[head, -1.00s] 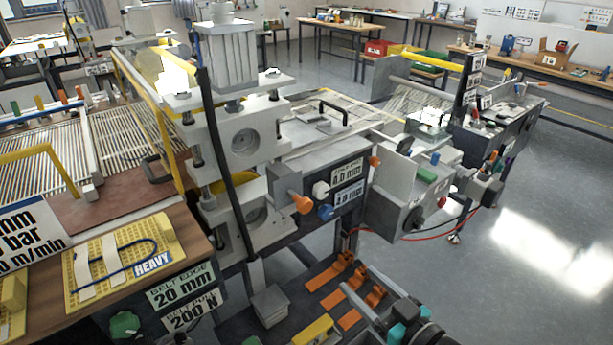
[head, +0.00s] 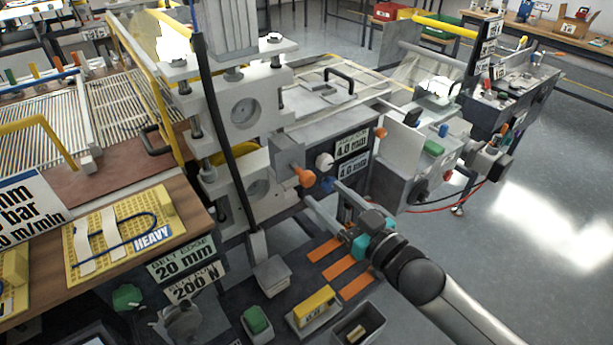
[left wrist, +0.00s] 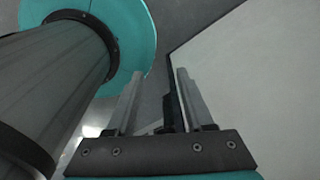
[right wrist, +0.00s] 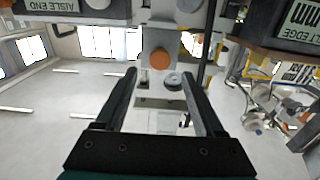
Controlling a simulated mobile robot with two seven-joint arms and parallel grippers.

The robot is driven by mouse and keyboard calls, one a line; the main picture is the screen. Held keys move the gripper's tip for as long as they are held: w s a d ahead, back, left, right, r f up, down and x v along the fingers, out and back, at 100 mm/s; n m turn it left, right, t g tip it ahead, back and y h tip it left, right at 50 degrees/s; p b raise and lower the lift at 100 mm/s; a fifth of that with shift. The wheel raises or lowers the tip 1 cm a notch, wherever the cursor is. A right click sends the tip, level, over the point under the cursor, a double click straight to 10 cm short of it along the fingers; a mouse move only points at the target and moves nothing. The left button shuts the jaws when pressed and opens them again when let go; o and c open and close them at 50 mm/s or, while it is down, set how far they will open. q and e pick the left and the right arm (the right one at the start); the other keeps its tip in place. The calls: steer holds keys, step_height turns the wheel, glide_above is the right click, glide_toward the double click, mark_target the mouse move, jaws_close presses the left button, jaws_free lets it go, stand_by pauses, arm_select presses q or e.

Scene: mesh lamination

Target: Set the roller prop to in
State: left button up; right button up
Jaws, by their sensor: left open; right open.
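The laminating machine's roller stand (head: 243,112) is at the centre of the head view. On its side are an orange knob (head: 304,177), a white knob (head: 323,160) and a blue knob (head: 327,184). No label shows which part is the roller prop. My right gripper (head: 322,193) is open, its fingertips close to the blue and orange knobs. In the right wrist view an orange knob (right wrist: 160,58) and a pale round knob (right wrist: 173,80) appear between the open fingers; contact cannot be told. My left gripper (left wrist: 159,75) is open and empty in the left wrist view.
Below the knobs, a dark shelf holds orange strips (head: 341,268), a yellow block (head: 313,306), a green block (head: 256,319) and a grey bin (head: 355,328). Floor (head: 530,250) at right is clear.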

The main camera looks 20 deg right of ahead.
mark_target(310, 181)
steer(key=shift+x, duration=3.85)
steer(key=shift+f, duration=0.1)
jaws_close()
